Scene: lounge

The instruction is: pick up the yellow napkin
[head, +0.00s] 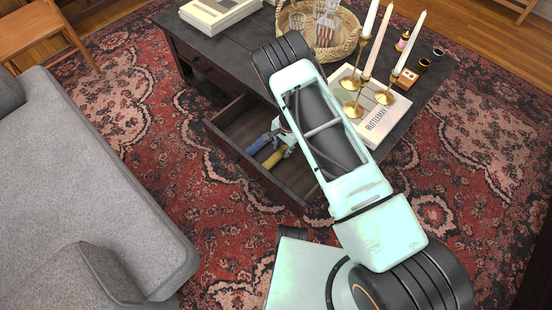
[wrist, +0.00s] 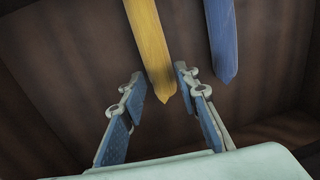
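The yellow napkin (wrist: 150,40) is a long narrow strip with a pointed end in the wrist view. It lies inside the open drawer (head: 232,149) and shows in the head view as a small yellow piece (head: 273,159). My gripper (wrist: 160,78) is open, its two fingers on either side of the napkin's near end in the picture. I cannot tell whether they touch it or how far above it they are. In the head view my gripper (head: 287,138) is over the drawer, partly hidden by my arm.
A similar blue strip (wrist: 220,38) lies right of the yellow one. The drawer walls surround both. The dark table (head: 235,58) above bears a basket (head: 345,42), candlesticks (head: 384,97) and books (head: 376,128). A grey sofa (head: 80,190) stands at left.

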